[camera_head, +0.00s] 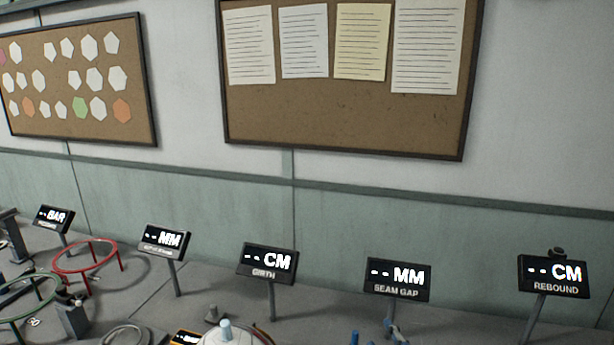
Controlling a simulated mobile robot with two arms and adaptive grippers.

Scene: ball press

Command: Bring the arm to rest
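Neither of my arms nor grippers shows in the head view, so their pose cannot be seen. The view looks over the back of a grey bench (140,283) toward the wall. A row of small black displays stands on posts: one reading "BAR" (53,218), one "MM" (164,241), a "GIRTH" display (268,262), a "SEAM GAP" display (398,279) and a "REBOUND" display (554,275). Each shows dashes in place of a number.
A red ring stand (86,257) and a green ring stand (28,298) are at the left. A pale domed device (226,332) is cut off at the bottom edge. Two cork boards, one with paper shapes (75,80) and one with lined sheets (345,115), hang on the wall.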

